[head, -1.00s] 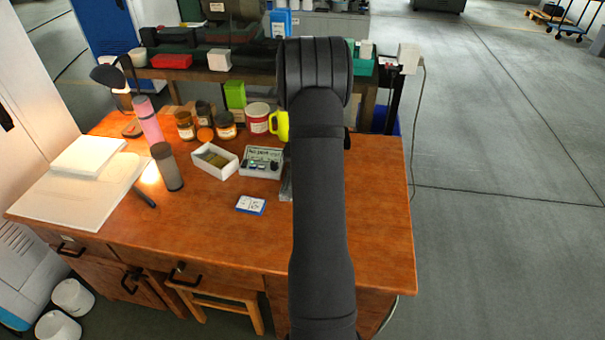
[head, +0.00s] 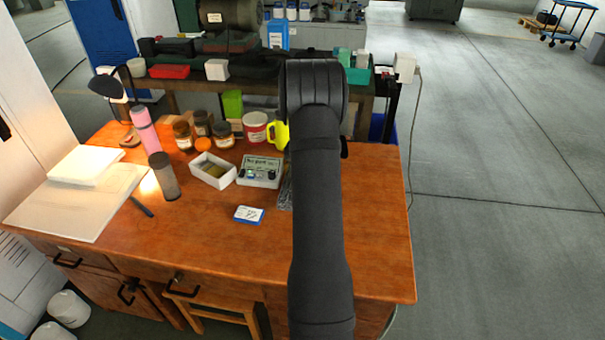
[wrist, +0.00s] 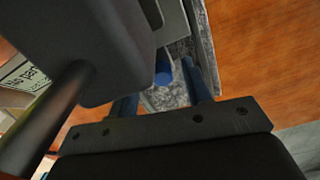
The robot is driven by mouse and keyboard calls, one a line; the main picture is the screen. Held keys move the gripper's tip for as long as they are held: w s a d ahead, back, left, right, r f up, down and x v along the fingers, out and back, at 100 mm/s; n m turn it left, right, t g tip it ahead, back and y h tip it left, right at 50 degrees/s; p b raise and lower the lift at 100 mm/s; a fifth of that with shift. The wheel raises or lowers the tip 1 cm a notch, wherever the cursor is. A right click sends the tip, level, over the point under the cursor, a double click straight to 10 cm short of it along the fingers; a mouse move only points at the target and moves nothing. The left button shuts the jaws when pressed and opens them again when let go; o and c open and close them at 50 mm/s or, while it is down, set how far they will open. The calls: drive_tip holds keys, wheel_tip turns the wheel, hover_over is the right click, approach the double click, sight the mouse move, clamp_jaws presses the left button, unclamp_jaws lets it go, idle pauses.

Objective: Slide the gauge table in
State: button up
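In the wrist view a grey speckled stone slab (wrist: 207,52) lies on the orange-brown bench, with a grey metal piece (wrist: 172,22) along it. These look like parts of the gauge table, but most of it is hidden. A short blue round knob (wrist: 163,68) shows beside the metal piece. My gripper (wrist: 161,86) has its two blue fingers apart, with the knob and speckled stone visible between them. I cannot tell whether a finger touches the knob. In the head view my arm hides the gripper, and only a thin grey edge of the slab (head: 285,190) shows.
Jars and a pink bottle (head: 145,130) stand farther left. The bench front (head: 225,255) is clear.

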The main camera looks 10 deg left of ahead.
wheel_tip(320, 180, up, 17)
drive_tip(key=shift+r, duration=0.2)
idle(0.5)
drive_tip(key=shift+f, duration=0.1)
drive_tip(key=f, duration=1.7)
drive_tip(key=shift+s+f, duration=0.2)
drive_tip(key=shift+r, duration=0.1)
